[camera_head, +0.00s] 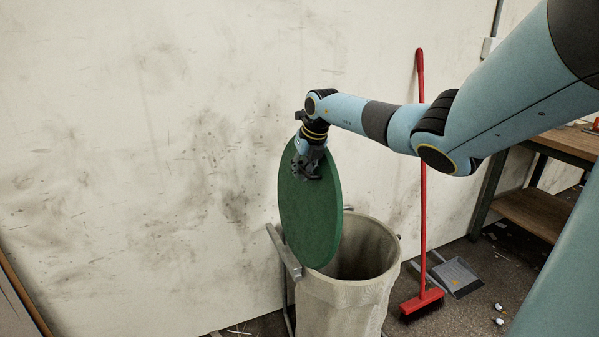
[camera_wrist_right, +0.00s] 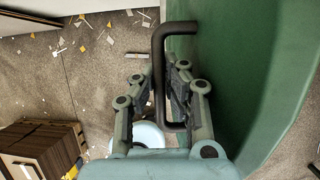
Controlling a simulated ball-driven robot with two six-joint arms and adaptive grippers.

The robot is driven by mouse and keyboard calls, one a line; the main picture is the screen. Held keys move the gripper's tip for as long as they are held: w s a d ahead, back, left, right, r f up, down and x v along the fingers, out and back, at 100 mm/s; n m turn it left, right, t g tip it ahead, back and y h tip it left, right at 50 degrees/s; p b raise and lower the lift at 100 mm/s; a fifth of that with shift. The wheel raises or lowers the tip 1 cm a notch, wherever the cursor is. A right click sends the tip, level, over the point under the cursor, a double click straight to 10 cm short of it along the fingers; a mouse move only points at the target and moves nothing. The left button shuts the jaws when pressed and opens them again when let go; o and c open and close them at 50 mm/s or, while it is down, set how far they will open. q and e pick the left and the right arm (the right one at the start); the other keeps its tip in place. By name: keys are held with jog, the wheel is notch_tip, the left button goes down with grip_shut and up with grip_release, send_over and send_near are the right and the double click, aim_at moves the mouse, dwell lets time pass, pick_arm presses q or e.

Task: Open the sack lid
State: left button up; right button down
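The round green lid (camera_head: 310,222) stands raised on edge, nearly upright, at the left side of the pale sack (camera_head: 345,300). The sack's mouth is open and dark inside. My right gripper (camera_head: 306,168) is at the upper part of the lid's face. In the right wrist view, the dark bar handle (camera_wrist_right: 159,75) on the green lid (camera_wrist_right: 235,70) runs between the two fingers of my right gripper (camera_wrist_right: 162,85). The pads lie close on both sides of the bar, and the gripper looks shut on it. My left gripper is not in view.
A grey metal stand (camera_head: 284,252) is beside the lid and sack. A red broom (camera_head: 422,180) leans on the wall right of the sack, with a grey dustpan (camera_head: 457,276) next to it. A wooden workbench (camera_head: 535,208) stands at right. Small scraps litter the floor.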

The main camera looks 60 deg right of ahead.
jog(key=shift+w+r, duration=0.1)
jog(key=shift+r, duration=0.1)
jog(key=c, duration=1.6)
grip_release()
jog(key=shift+c, duration=0.2)
jog(key=shift+f, duration=0.1)
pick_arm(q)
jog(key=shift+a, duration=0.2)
pick_arm(e)
jog(key=v, duration=1.2)
jog(key=shift+a, duration=0.1)
